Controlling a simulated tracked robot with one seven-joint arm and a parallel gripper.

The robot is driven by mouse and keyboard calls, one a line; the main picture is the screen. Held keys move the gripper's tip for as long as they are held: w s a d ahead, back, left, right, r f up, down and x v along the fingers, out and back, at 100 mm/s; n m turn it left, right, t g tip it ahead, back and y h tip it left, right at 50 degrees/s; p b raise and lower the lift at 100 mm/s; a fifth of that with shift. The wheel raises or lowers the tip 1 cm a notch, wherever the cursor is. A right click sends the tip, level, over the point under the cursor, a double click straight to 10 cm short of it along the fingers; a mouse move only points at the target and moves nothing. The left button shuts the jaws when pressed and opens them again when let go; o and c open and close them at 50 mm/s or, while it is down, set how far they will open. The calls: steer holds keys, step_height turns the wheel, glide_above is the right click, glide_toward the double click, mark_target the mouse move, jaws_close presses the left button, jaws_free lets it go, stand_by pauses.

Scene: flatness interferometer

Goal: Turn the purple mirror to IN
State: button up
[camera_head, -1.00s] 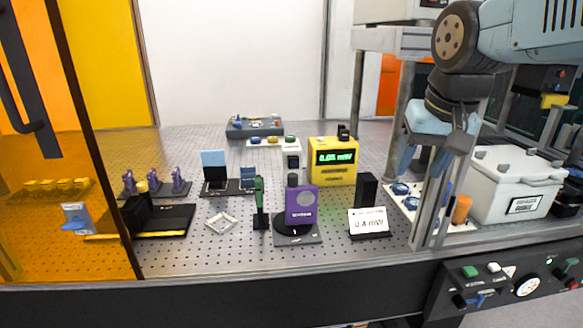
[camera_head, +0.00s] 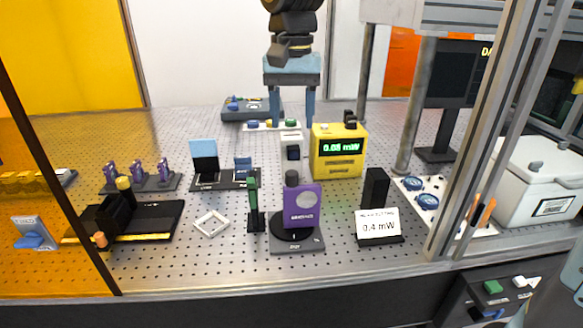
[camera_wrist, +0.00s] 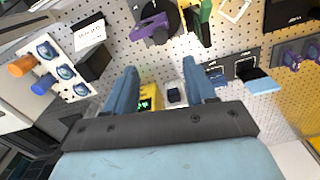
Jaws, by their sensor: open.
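The purple mirror (camera_head: 301,206) stands upright on a black round turntable with a dark square base (camera_head: 297,243), near the front middle of the perforated bench. A pale round disc shows on its face; the base's small lettering is too small to read. The mirror also shows at the top of the wrist view (camera_wrist: 150,29), beyond my fingertips. My gripper (camera_head: 291,122) points down, open and empty, above the rear of the bench. In the wrist view its two fingers (camera_wrist: 159,70) are spread apart, and neither touches the mirror.
A green post (camera_head: 253,205) stands close left of the mirror; a "0.4 mW" card (camera_head: 378,226) stands to its right. Behind is a yellow meter (camera_head: 337,165) reading about 0.05 mW. A metal frame post (camera_head: 490,130) rises at right, an orange panel (camera_head: 45,230) at left.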

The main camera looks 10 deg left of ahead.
mark_target(292, 173)
step_height(292, 173, down, 12)
steer(key=shift+s+f, duration=0.1)
steer(key=shift+f, duration=0.1)
stand_by(0.4)
jaws_close()
stand_by(0.4)
